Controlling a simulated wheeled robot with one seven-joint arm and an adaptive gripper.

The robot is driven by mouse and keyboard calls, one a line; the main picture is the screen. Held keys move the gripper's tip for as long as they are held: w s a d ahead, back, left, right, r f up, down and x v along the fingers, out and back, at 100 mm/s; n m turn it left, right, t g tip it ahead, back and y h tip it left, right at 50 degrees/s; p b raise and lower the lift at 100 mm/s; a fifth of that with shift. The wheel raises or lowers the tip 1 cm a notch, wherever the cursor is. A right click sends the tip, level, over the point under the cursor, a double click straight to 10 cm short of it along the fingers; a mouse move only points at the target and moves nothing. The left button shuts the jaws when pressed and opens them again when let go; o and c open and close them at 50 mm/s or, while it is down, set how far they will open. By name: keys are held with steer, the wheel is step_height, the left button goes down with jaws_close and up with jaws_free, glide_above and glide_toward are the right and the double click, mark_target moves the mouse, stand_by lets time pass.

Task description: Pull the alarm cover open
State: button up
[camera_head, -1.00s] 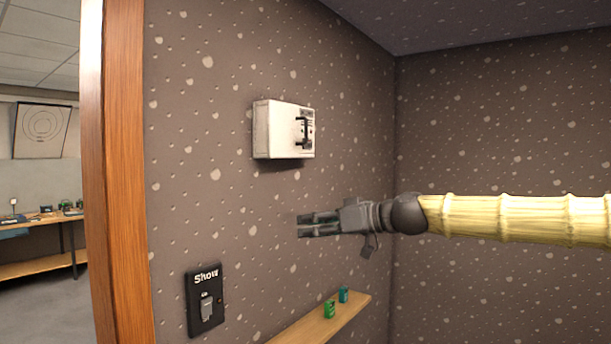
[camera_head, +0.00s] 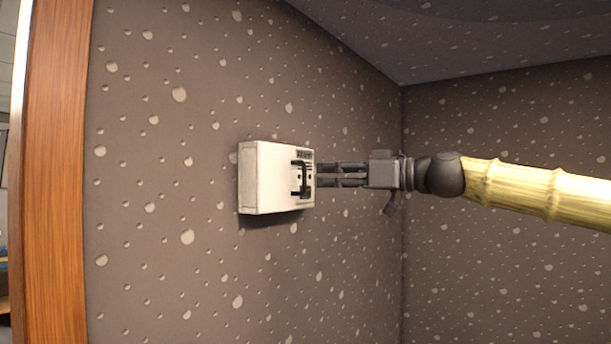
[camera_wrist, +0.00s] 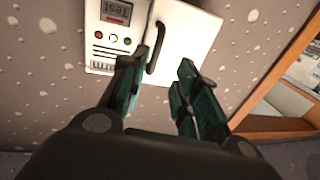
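The alarm cover is the front of a white box (camera_head: 272,178) on the speckled wall, with a black upright bar handle (camera_head: 301,178). It looks shut. The handle appears at the left side of that gap, close to the left finger. I cannot tell whether they touch.
A wooden door frame (camera_head: 55,180) stands at the left, with an opening beyond it. The wall around the box is bare. Another speckled wall (camera_head: 510,270) closes the right side, behind my arm.

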mark_target(305, 176)
steer(key=w+a+p, duration=0.1)
steer(key=w+a, duration=0.1)
steer(key=w+a+f+p, duration=0.1)
steer(key=w+a, duration=0.2)
steer(key=shift+a+p, duration=0.15)
steer(key=shift+p, duration=0.15)
steer(key=shift+a, duration=0.15)
steer(key=shift+s+a+r, duration=0.2)
steer(key=shift+s+r, duration=0.05)
steer(key=shift+s, duration=0.3)
steer(key=shift+s+a+r, duration=0.2)
steer(key=shift+s+r, duration=0.05)
steer(key=shift+s, duration=0.3)
steer(key=shift+w+d+f, duration=0.15)
steer(key=shift+w+f, duration=0.15)
steer(key=shift+w, duration=0.3)
steer(key=shift+c, duration=0.8)
steer(key=shift+w+f, duration=0.1)
steer(key=shift+w, duration=0.1)
steer(key=c, duration=0.4)
steer(key=shift+s, duration=0.2)
jaws_close()
steer(key=shift+s+r, duration=0.25)
steer(key=shift+r, duration=0.05)
steer(key=shift+w, duration=0.2)
steer(key=shift+s, duration=0.1)
